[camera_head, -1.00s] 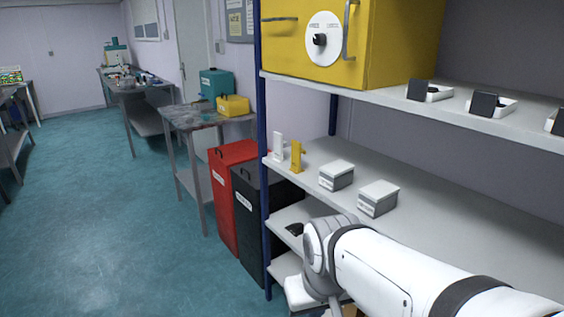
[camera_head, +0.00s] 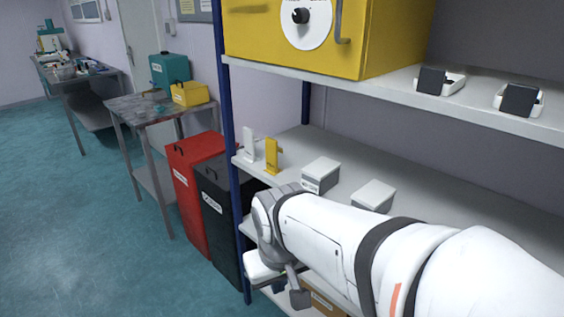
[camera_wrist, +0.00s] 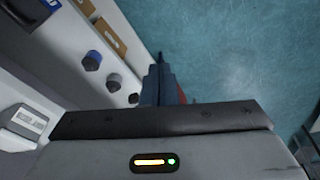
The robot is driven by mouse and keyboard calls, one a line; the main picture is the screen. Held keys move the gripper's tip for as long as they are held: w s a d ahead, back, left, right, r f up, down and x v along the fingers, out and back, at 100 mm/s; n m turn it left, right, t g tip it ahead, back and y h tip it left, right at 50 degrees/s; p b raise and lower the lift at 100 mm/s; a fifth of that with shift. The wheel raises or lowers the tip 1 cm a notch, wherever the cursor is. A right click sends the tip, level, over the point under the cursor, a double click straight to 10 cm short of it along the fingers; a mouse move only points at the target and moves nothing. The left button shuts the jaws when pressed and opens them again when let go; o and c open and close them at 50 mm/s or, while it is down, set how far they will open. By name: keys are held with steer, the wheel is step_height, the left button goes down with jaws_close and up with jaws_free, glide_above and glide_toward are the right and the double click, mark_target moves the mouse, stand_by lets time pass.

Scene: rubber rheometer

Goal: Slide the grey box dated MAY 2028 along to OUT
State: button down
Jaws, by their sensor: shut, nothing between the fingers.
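Two small grey boxes with pale lids stand on the middle shelf in the head view: the left box (camera_head: 320,175) and the right box (camera_head: 373,195). The arm partly covers the right one. Their labels are too small to read, so I cannot tell which is dated MAY 2028. A white upright stand (camera_head: 249,145) and a yellow upright stand (camera_head: 272,156) are near the shelf's left end; no OUT lettering is readable. My gripper (camera_wrist: 160,62) is shut and empty in the wrist view, pointing toward the floor side, apart from the boxes.
The middle shelf (camera_head: 420,190) has bare room around the boxes. A blue post (camera_head: 229,130) bounds its left end. A yellow cabinet (camera_head: 385,40) stands on the shelf above. Red (camera_head: 190,195) and black (camera_head: 212,222) bins stand left. Capped round items (camera_wrist: 92,60) show in the wrist view.

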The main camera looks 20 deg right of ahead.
steer(key=w+d+r+m+g+h+p, duration=0.1)
steer(key=w+d+g+h+p, duration=0.5)
steer(key=d+h, duration=0.6)
steer(key=w+d+n+t+h+p, duration=0.1)
steer(key=w+d+t+h, duration=0.2)
steer(key=w, duration=0.5)
steer(key=w+d+n+t+h+p, duration=0.1)
steer(key=w+d+n+t+h, duration=0.15)
steer(key=w, duration=0.45)
steer(key=shift+m+t, duration=0.45)
steer(key=d+p, duration=0.1)
steer(key=d, duration=0.2)
steer(key=w+d+p, duration=0.1)
steer(key=d, duration=0.3)
steer(key=d+p, duration=0.1)
steer(key=d, duration=0.2)
steer(key=shift+w+d+r+p, duration=0.15)
steer(key=shift+w+d+p, duration=0.15)
steer(key=shift+d, duration=0.1)
steer(key=s, duration=0.1)
steer(key=s+d+p, duration=0.1)
steer(key=s, duration=0.1)
steer(key=shift+s+d+p, duration=0.2)
steer(key=shift+s+p, duration=0.1)
